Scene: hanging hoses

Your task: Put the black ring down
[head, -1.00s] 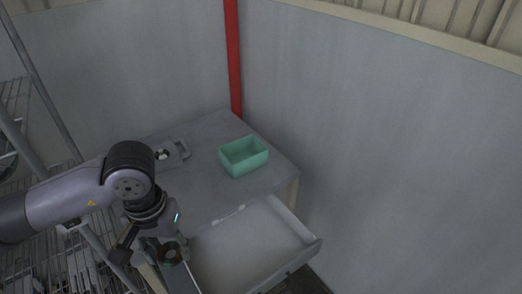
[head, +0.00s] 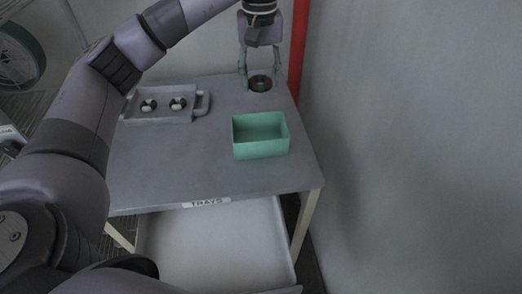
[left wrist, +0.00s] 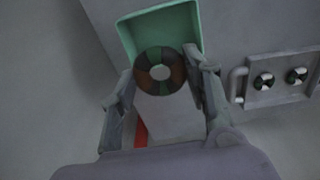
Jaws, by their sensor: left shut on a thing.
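The black ring (head: 260,84) is dark with brown and green segments. It shows at the back right corner of the grey table (head: 180,160), and again in the left wrist view (left wrist: 158,72) between the fingertips. My left gripper (head: 258,78) points down and is shut on the ring; its fingers also show in the left wrist view (left wrist: 160,78). I cannot tell whether the ring touches the table top or hangs just above it. My right gripper is not in view.
A green bin (head: 261,148) stands on the table, in front of the gripper. A grey tray (head: 160,118) with two black-and-white rings lies at the back left. A white drawer (head: 215,245) is open below the table front. A red post (head: 298,45) stands behind.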

